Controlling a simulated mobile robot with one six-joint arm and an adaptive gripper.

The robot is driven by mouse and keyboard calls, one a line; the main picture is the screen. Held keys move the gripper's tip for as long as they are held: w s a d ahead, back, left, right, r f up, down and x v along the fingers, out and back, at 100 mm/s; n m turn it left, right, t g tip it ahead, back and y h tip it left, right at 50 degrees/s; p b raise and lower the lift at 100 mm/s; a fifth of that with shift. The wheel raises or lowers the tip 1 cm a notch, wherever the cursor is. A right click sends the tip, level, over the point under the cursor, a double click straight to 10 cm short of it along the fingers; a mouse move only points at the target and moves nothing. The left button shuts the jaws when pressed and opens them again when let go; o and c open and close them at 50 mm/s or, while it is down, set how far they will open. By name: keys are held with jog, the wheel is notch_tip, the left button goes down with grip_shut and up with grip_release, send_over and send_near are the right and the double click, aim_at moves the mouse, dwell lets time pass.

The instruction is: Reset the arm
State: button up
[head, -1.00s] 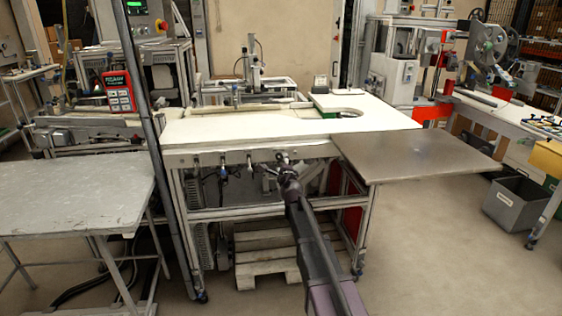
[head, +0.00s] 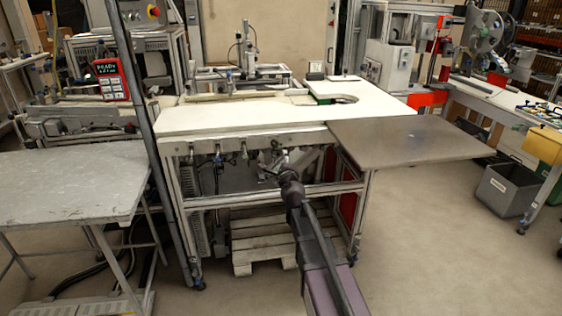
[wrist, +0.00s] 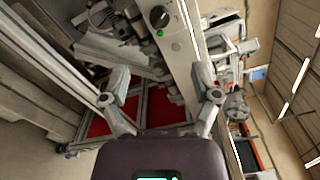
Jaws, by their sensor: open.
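My arm reaches forward from the bottom of the head view, low in front of the white workbench (head: 240,115). My gripper (head: 272,170) is at the arm's far end, below the bench top, in front of the metal frame; it is small there. In the wrist view my gripper (wrist: 160,98) shows its two fingers wide apart, with nothing between them. Beyond the fingers the wrist view shows the bench's front panel with a black knob (wrist: 159,16), and red panels (wrist: 110,116) inside the frame. No tape reel is held.
A brown side panel (head: 410,145) extends from the bench at the right. A grey table (head: 70,190) stands at the left, with a dark upright pole (head: 150,130) beside it. A wooden pallet (head: 262,240) lies under the bench. A grey bin (head: 508,188) stands right. Floor at the lower right is clear.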

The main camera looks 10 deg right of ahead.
jog(key=s+a+f+n+g+y, duration=0.2)
jog(key=s+a+f+n+g, duration=0.15)
jog(key=s+f+n, duration=0.3)
jog(key=s+a+f+n+g+y, duration=0.3)
jog(key=s+f+n+g, duration=0.25)
jog(key=n, duration=0.25)
jog(key=s+d+f+n+g+h, duration=0.2)
jog(key=s+n+g, duration=0.1)
jog(key=s, duration=0.4)
jog(key=s+d+f+n+g+h, duration=0.1)
jog(key=s+d+f+n+g, duration=0.15)
jog(key=s, duration=0.45)
jog(key=s+d+f+n+g+h, duration=0.2)
jog(key=s+g, duration=0.2)
jog(key=s, duration=0.3)
notch_tip(320, 180, up, 21)
jog(key=p, duration=2.1)
jog(key=shift+r+p, duration=0.2)
jog(key=shift+p, duration=0.1)
jog(key=shift+f+t, duration=0.2)
jog(key=shift+t, duration=0.05)
